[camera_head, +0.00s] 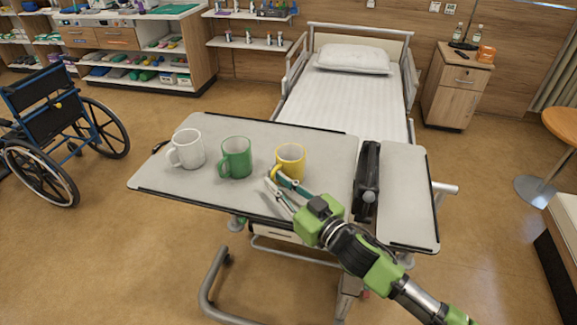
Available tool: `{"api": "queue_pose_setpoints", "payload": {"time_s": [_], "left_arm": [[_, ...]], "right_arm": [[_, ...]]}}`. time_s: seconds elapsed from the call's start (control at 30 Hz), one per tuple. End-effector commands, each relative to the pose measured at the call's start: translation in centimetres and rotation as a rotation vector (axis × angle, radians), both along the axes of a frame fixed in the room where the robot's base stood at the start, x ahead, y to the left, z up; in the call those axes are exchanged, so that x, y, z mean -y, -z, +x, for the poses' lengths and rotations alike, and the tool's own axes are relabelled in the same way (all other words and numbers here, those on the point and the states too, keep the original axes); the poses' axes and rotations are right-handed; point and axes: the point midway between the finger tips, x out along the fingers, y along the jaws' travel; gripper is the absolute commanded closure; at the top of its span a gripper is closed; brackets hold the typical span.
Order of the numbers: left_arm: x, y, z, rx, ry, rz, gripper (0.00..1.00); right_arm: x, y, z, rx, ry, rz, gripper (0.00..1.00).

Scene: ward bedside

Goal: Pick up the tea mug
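Three mugs stand upright in a row on the grey overbed table (325,208): a white mug (190,150) at the left, a green mug (237,157) in the middle and a yellow mug (291,161) at the right. Which one is the tea mug cannot be told by looks. The yellow mug's handle points to the lower left. My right gripper (272,180) reaches in from the lower right, its fingers apart, with the tips close to that handle. Whether they touch it or stand around it I cannot tell. My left gripper is not in view.
A wheelchair (60,125) stands at left. The table's front left is clear.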

Motion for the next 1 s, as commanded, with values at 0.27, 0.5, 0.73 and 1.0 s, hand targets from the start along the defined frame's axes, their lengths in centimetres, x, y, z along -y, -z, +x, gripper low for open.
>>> {"api": "queue_pose_setpoints", "payload": {"time_s": [0.27,0.5,0.73,1.0], "left_arm": [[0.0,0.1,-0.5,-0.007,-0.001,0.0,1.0],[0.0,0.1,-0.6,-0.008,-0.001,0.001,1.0],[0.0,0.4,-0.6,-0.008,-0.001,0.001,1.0],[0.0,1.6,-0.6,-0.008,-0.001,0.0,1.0]], "right_arm": [[0.0,0.0,0.0,0.0,0.0,0.0,1.0],[0.0,-0.1,0.0,0.003,0.0,0.0,1.0],[0.1,-0.6,0.0,0.005,0.0,0.0,1.0],[1.5,-1.0,-2.0,0.002,-0.001,-0.001,1.0]]}}
